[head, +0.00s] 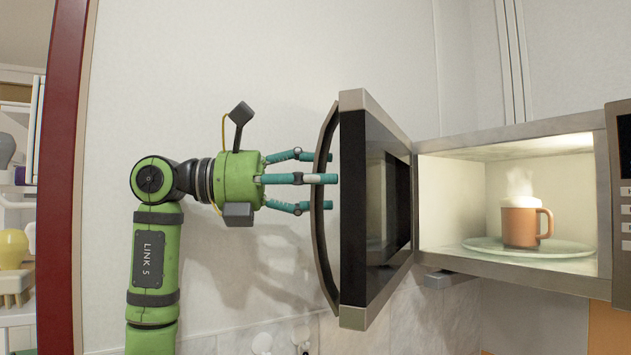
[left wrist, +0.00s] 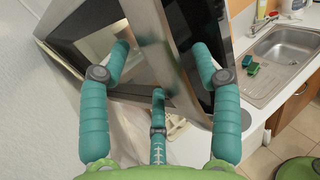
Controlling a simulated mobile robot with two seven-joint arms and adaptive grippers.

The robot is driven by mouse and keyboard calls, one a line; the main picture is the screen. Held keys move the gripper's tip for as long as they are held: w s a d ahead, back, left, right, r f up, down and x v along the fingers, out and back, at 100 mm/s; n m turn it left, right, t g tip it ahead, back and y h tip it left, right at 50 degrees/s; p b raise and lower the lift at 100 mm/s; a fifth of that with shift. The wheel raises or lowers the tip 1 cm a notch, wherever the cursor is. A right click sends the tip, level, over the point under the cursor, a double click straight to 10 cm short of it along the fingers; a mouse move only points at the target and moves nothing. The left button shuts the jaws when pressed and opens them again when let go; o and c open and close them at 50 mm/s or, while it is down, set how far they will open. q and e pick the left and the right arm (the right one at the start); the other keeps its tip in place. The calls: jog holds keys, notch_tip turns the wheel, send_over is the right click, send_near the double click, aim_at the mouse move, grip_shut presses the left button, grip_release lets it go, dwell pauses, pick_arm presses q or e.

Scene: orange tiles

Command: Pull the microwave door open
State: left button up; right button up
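The microwave (head: 510,264) is at the right of the head view. Its door (head: 353,215) stands wide open, swung out toward the left, with a dark glass panel and a metal frame. A curved handle (head: 321,247) bows out from the door's outer face. My left gripper (head: 318,180), green with three teal fingers, is at the handle's middle. One finger crosses in front of the handle. In the left wrist view the fingers (left wrist: 158,55) are spread apart beside the door (left wrist: 188,85); firm contact cannot be told. My right gripper is not in view.
An orange-brown mug (head: 520,227) with froth and steam stands on the glass turntable (head: 480,244) inside. A shelf (head: 18,318) is at the far left behind a red post. The left wrist view shows a sink (left wrist: 285,55) and counter at right.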

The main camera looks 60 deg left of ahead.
pick_arm(q)
jog(key=shift+w, duration=0.1)
jog(key=shift+r, duration=4.95)
jog(key=shift+c, duration=0.4)
grip_shut()
